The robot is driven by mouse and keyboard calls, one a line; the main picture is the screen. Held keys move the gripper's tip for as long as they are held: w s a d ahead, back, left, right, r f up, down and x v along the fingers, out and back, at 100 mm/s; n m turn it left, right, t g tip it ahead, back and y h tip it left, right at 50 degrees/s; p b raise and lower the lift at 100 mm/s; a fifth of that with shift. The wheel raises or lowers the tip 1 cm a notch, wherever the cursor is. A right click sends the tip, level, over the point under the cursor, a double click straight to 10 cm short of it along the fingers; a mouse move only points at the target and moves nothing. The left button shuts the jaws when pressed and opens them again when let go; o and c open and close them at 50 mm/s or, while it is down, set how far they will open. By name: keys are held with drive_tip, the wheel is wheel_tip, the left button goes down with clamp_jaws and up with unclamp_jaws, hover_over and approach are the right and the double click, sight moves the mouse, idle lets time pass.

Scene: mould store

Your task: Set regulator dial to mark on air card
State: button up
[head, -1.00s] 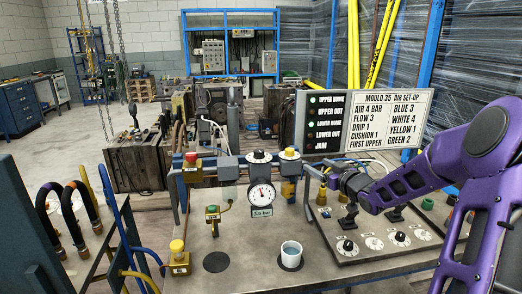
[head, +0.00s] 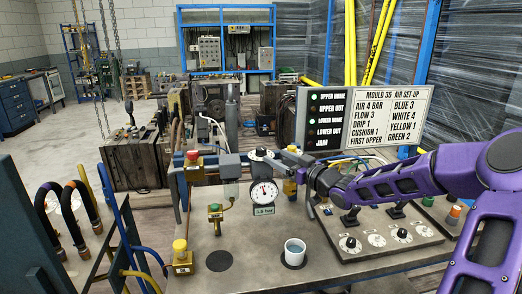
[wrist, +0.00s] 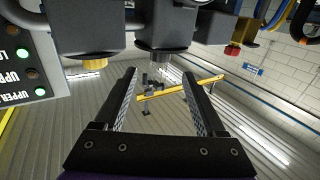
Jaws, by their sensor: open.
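The regulator dial (head: 260,154) is a dark knob with a white top on the grey air unit. Below it a round white gauge (head: 264,193) hangs over a small plate (head: 263,211) that seems to read 5.0 bar. The air card (head: 394,118) stands behind the bench and reads AIR 4 BAR. My gripper (head: 304,177) is right of the dial and gauge, apart from the dial, beside the yellow-fitted part of the unit. In the wrist view my gripper (wrist: 166,75) is open and empty, with grey unit blocks (wrist: 88,28) close beyond the fingertips. The dial is not clearly identifiable there.
A status light panel (head: 325,120) adjoins the card. A white cup (head: 294,251) stands on the bench's front part. A yellow-topped valve (head: 181,256), a red button (head: 192,155) and a panel of knobs (head: 375,239) are around the unit. The bench's front middle is mostly clear.

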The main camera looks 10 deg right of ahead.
sight(264, 150)
drive_tip(key=x, duration=0.8)
drive_tip(key=shift+w+a, duration=0.2)
drive_tip(key=shift+w, duration=0.1)
clamp_jaws()
